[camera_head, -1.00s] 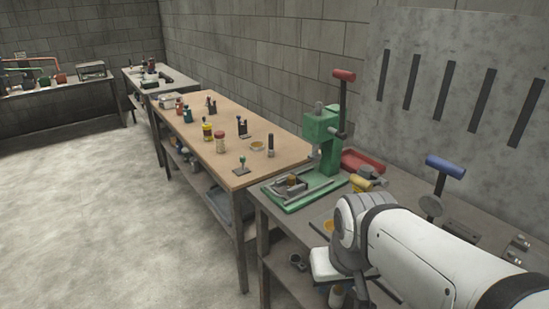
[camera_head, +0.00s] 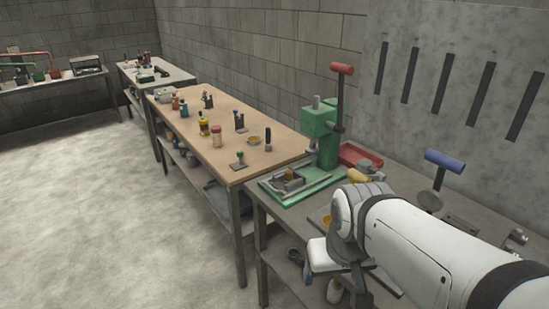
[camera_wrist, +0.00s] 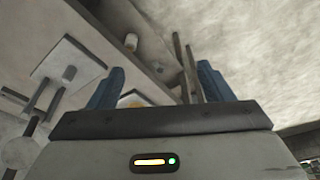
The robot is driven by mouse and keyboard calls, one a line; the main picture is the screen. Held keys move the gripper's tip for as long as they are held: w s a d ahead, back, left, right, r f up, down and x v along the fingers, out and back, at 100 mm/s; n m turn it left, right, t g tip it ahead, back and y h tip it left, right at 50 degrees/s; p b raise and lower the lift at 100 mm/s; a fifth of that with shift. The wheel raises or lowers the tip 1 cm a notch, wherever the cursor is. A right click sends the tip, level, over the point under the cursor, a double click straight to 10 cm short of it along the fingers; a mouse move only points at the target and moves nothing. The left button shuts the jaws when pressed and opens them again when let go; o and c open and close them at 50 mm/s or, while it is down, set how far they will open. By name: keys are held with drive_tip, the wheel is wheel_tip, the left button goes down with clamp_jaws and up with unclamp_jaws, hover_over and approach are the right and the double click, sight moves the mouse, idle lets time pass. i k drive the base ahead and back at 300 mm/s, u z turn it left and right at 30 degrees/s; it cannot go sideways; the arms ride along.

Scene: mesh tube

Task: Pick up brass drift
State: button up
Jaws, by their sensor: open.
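I cannot surely identify the brass drift. A small brass-coloured piece (camera_head: 290,174) sits in the grey fixture on the green press base in the head view. A yellow cylinder-like piece (camera_head: 357,175) lies near the red tray. An orange-yellow item (camera_head: 326,220) is partly hidden behind my wrist; a similar patch (camera_wrist: 133,99) shows between my fingers in the wrist view. My gripper (camera_wrist: 160,84) has its two blue fingers spread wide, with nothing held between them.
The green arbor press (camera_head: 320,135) with a red-handled lever stands on the near bench. A red tray (camera_head: 360,155) and a blue-handled tool (camera_head: 444,163) are beside it. A wooden-topped table (camera_head: 185,115) with several small items adjoins it. The floor (camera_head: 90,200) at left is clear.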

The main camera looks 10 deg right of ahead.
sight(288, 173)
drive_tip(key=z, duration=0.2)
drive_tip(key=k, duration=0.55)
drive_tip(key=u, duration=1.8)
drive_tip(key=i, duration=1.1)
drive_tip(key=z, duration=2.45)
drive_tip(key=i, duration=1)
